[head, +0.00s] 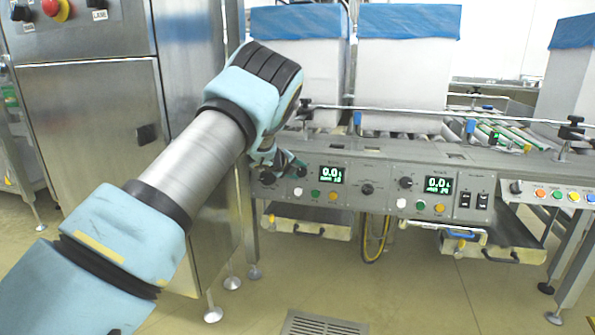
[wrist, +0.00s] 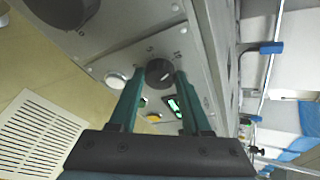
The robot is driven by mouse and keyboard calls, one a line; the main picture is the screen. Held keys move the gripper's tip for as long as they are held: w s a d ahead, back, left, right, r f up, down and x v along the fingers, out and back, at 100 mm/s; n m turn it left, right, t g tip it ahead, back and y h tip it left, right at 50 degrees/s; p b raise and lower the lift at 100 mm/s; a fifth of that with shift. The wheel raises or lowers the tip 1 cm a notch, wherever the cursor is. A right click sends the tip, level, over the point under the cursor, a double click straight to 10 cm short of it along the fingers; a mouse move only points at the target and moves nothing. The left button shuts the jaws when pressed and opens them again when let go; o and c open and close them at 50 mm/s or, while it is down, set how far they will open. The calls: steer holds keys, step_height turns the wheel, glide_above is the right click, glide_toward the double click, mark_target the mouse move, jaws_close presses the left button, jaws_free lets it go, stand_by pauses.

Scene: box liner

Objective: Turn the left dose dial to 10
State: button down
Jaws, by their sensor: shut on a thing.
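The left dose dial is a dark round knob (wrist: 160,73) with a pale pointer line, seen in the wrist view between my fingertips. My gripper (wrist: 159,82) has its two green fingers on either side of the dial and is shut on it. In the head view my gripper (head: 290,163) reaches the left panel from the left and partly covers the dial (head: 300,172). The left display (head: 332,174) reads 0.0 in green; its smaller lower line is hard to read.
White (head: 298,192), green (head: 315,194) and amber (head: 333,197) buttons sit close below the dial. Another black knob (head: 367,188) and the right dose dial (head: 405,183) are to the right. A steel cabinet (head: 110,110) stands at left; a guide rail (head: 420,112) runs behind the panels.

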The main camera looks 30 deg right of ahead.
steer(key=shift+c, duration=1.8)
jaws_free()
steer(key=v, duration=0.7)
steer(key=shift+a+p, duration=0.15)
steer(key=shift+p, duration=0.2)
steer(key=shift+s+r, duration=0.1)
steer(key=shift+s, duration=0.05)
